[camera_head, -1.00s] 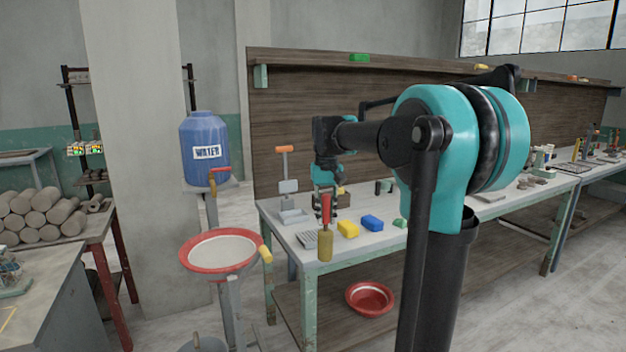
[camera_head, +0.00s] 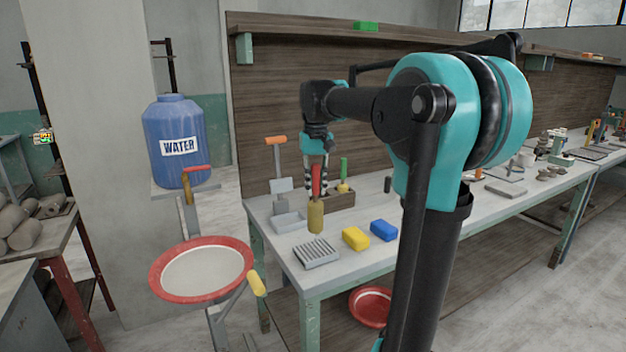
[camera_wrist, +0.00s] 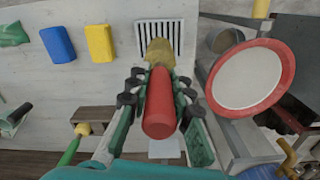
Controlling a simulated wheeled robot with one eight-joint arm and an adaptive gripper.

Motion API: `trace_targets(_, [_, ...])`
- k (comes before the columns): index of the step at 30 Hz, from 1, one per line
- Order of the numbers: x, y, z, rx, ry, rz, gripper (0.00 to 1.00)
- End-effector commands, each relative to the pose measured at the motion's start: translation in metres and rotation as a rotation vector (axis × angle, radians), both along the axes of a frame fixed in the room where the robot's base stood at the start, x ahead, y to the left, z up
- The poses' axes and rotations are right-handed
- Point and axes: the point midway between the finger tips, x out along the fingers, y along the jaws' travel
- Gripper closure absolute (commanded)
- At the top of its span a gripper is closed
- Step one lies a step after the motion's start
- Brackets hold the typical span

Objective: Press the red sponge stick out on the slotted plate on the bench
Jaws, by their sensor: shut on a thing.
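The sponge stick has a red handle (camera_head: 316,181) and a tan-yellow sponge end (camera_head: 316,217). My gripper (camera_head: 316,185) is shut on the red handle and holds the stick upright, sponge down. The slotted plate (camera_head: 317,253) is a grey ribbed tray near the bench's front left corner. In the head view the sponge end appears above and just behind the plate, apart from it. In the wrist view the red handle (camera_wrist: 158,105) points at the camera, and the sponge (camera_wrist: 159,52) overlaps the near edge of the slotted plate (camera_wrist: 172,36).
A yellow block (camera_head: 355,238) and a blue block (camera_head: 384,230) lie right of the plate. A grey dustpan-like tray (camera_head: 288,222) and a wooden box (camera_head: 338,200) with a green-handled stick (camera_head: 344,170) stand behind. A red-rimmed basin (camera_head: 165,283) stands left of the bench (camera_head: 440,225).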

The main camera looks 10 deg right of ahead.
Motion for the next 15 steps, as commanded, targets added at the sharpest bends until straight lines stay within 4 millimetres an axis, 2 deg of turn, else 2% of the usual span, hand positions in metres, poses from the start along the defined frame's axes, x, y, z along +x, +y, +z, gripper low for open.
trace_targets(5, [0.0, 0.0, -0.01, 0.0, 0.0, 0.0, 1.0])
trace_targets(15, [0.0, 0.0, -0.043, 0.0, 0.0, 0.0, 1.0])
